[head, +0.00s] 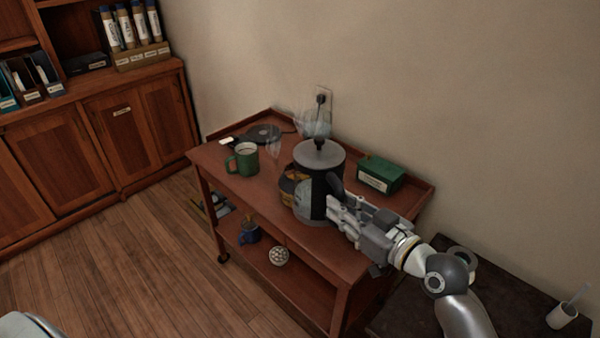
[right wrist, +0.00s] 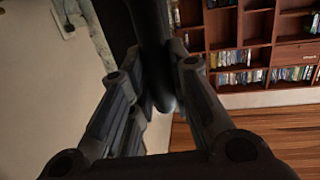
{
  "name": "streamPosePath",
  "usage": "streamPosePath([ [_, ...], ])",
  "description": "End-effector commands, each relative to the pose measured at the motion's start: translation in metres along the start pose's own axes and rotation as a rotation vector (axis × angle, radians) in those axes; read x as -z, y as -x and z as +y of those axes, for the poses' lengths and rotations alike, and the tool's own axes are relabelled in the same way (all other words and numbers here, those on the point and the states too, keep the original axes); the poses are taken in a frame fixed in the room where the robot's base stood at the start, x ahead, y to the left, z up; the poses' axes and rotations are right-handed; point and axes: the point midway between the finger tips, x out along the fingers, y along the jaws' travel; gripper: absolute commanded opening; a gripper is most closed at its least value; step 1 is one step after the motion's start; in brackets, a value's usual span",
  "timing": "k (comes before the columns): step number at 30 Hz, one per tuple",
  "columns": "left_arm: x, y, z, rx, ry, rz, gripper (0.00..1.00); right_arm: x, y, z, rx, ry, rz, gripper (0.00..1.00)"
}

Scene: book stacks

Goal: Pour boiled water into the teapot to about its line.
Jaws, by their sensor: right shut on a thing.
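The kettle (head: 319,168), with a grey lid and a see-through side, is over the trolley, off its round black base (head: 263,134). I cannot tell whether its bottom touches the top. My right gripper (head: 338,206) is shut on the kettle's dark handle from the right. In the right wrist view, the handle (right wrist: 154,50) runs between the fingers (right wrist: 157,85). An amber-and-dark rounded vessel (head: 289,187), perhaps the teapot, shows at the kettle's left, mostly hidden by it. Its line and water level cannot be made out. My left gripper is not in view.
The wooden trolley (head: 222,160) also bears a green mug (head: 245,159) at left and a green box (head: 380,173) at right. A blue mug (head: 249,233) and pale ball (head: 279,256) are on its lower shelf.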

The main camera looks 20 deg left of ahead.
Motion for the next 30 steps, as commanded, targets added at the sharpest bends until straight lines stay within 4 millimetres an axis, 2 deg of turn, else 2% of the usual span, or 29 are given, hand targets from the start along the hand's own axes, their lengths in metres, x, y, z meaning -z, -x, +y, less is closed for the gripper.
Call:
streamPosePath([
  [1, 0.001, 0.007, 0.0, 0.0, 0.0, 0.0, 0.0, 0.013, 0.001, 0.0, -0.002, 0.005, 0.013, 0.0],
  [13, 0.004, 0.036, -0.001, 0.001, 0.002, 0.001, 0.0, 0.048, 0.005, 0.001, -0.002, 0.005, 0.011, 0.0],
  [25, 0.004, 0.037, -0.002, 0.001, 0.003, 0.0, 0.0, 0.049, 0.007, -0.001, -0.008, 0.0, 0.011, 0.0],
  [30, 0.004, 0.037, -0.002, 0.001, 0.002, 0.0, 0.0, 0.046, 0.018, -0.006, -0.055, -0.009, 0.013, 0.0],
])
